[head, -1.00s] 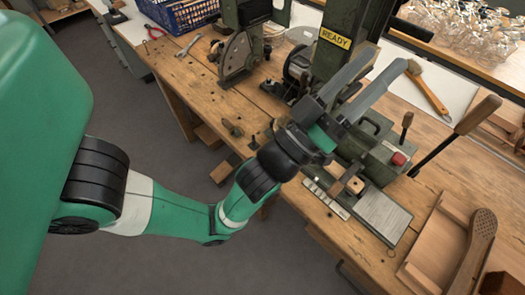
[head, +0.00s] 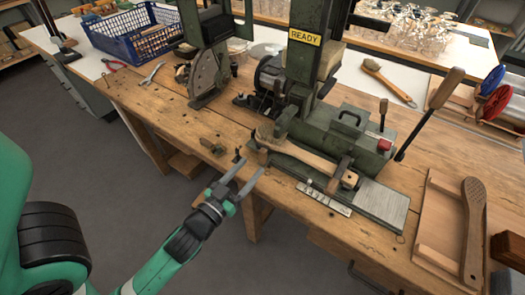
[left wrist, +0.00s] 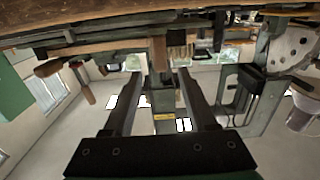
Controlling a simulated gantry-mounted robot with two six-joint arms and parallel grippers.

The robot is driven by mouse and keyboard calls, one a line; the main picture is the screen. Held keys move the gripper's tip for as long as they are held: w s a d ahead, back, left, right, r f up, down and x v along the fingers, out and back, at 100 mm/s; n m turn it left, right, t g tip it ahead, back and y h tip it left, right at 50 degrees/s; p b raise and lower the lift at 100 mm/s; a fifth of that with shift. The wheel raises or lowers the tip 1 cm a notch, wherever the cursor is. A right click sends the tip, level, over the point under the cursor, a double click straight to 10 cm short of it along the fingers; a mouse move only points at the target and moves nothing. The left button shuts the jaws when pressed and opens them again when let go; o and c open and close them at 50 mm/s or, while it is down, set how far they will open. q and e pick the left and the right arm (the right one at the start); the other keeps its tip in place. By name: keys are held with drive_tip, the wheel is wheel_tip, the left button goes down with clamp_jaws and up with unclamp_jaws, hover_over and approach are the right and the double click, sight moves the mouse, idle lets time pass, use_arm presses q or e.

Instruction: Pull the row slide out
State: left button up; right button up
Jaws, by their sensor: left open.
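The green tufting machine (head: 345,137) stands on the bench with a yellow READY label. A pale wooden brush body (head: 300,153) lies along its front. A small block with a round wooden knob (head: 350,180) sits beside its right end, by a flat metal plate (head: 382,206) and a marked scale strip (head: 324,197). I cannot tell which of these parts is the row slide. My left gripper (head: 253,166) is open and empty at the bench's front edge, left of the knob and apart from it. Its open fingers also show in the left wrist view (left wrist: 152,75). My right gripper is out of view.
A wooden tray (head: 436,258) with a paddle-shaped brush blank (head: 473,225) lies at right. A second machine (head: 208,70), a blue basket (head: 130,32) and pliers (head: 116,64) are at left.

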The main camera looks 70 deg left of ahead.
sight(261, 156)
use_arm(q)
drive_tip(key=x, duration=0.7)
drive_tip(key=shift+w+a, duration=0.1)
drive_tip(key=shift+w, duration=0.1)
clamp_jaws()
idle(1.0)
